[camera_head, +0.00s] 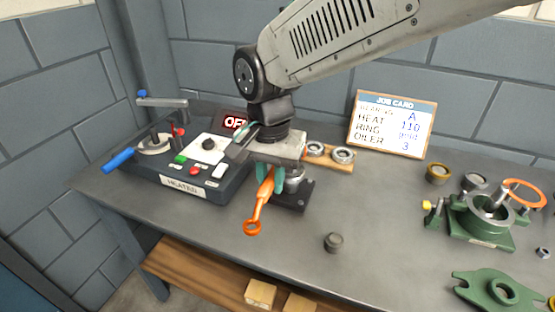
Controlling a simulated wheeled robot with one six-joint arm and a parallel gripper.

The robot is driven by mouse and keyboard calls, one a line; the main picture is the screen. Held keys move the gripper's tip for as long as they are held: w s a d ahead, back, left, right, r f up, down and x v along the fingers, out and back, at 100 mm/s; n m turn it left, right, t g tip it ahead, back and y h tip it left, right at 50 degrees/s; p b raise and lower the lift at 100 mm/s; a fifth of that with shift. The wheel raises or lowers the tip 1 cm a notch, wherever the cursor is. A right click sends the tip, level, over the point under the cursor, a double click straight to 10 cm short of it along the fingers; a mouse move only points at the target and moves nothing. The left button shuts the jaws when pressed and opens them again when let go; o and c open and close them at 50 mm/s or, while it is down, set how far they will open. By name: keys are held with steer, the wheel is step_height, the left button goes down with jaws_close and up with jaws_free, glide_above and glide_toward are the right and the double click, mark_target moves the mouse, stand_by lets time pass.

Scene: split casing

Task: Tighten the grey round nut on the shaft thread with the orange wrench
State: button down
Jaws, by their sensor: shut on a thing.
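My gripper (270,180) is at the centre left, pointing down, with its teal fingers shut on the orange wrench (259,207). The wrench hangs tilted, its ring end (252,227) low and toward the front; its upper end is hidden between the fingers. A metal shaft (496,199) stands tilted in the green casing (482,228) on the right, well apart from my gripper. I cannot make out its thread or a nut on it. A small grey nut-like piece (543,253) lies at the right edge; I cannot tell if it is the round nut.
A heater box (184,182) with a blue handle stands left. A dark block (294,199) sits behind the wrench, and a wooden rack (340,164) with rings behind it. A green cover (500,291) lies front right. The middle table is mostly clear.

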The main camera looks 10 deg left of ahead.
steer(key=shift+w+d, duration=0.2)
steer(key=shift+w, duration=0.05)
steer(key=w+d+f+n, duration=0.2)
steer(key=d+n, duration=0.6)
steer(key=d, duration=0.1)
steer(key=shift+w+d+f+n, duration=0.25)
steer(key=shift+w+n, duration=0.05)
steer(key=shift+s+f, duration=0.1)
steer(key=shift+f, duration=0.1)
stand_by(1.0)
steer(key=shift+f, duration=1)
steer(key=shift+s+a+m, duration=0.45)
steer(key=shift+a+m, duration=0.25)
steer(key=shift+a, duration=0.05)
steer(key=shift+s+a+m, duration=0.4)
steer(key=shift+a+m, duration=0.3)
steer(key=shift+a, duration=0.05)
steer(key=shift+w+d, duration=0.1)
steer(key=shift+d, duration=0.05)
